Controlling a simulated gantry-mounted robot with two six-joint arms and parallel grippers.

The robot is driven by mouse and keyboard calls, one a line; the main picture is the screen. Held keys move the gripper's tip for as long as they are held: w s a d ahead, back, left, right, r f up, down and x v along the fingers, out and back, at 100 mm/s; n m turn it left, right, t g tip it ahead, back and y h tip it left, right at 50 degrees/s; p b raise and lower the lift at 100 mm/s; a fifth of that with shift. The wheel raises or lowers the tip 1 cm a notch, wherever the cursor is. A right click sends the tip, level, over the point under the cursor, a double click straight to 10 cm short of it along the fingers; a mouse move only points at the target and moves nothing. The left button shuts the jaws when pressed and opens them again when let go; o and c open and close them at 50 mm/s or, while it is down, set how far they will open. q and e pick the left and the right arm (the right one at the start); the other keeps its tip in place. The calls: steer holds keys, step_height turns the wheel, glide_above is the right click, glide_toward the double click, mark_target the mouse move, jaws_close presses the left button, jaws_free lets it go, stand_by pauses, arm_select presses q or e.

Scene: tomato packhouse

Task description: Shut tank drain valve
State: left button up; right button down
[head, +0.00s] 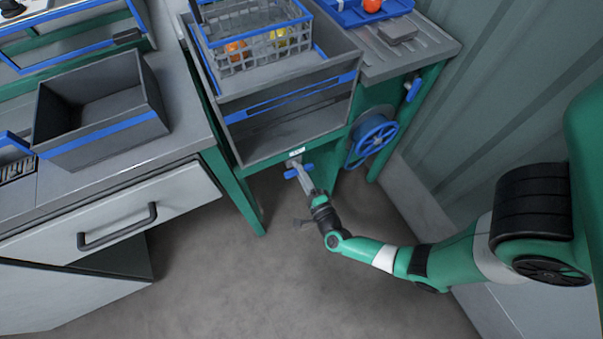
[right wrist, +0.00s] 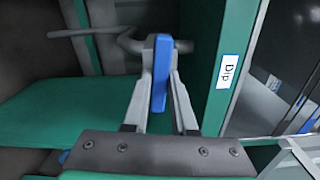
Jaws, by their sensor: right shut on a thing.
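The tank (head: 285,140) is a grey open basin in a green frame, with a crate at its top. The drain valve's blue handle (head: 291,173) is low at the tank's front, below a small white label. In the right wrist view, the blue handle (right wrist: 160,75) stands upright between my fingers, with a grey pipe (right wrist: 130,40) behind it. My right gripper (head: 300,177) is shut on the handle; its fingers (right wrist: 162,88) also show in the right wrist view. The fingers hide part of the valve body. My left gripper is not in view.
A blue hand wheel (head: 374,138) is right of the valve. A green post (right wrist: 222,75) with a "Dip" label stands close on the right in the wrist view. A grey bin (head: 100,115) sits on the left bench above a drawer (head: 120,215). The floor (head: 270,270) is clear.

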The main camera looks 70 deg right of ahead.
steer(key=shift+n+p, duration=0.3)
steer(key=shift+n, duration=0.5)
steer(key=c, duration=0.7)
jaws_free()
steer(key=shift+s+a, duration=0.1)
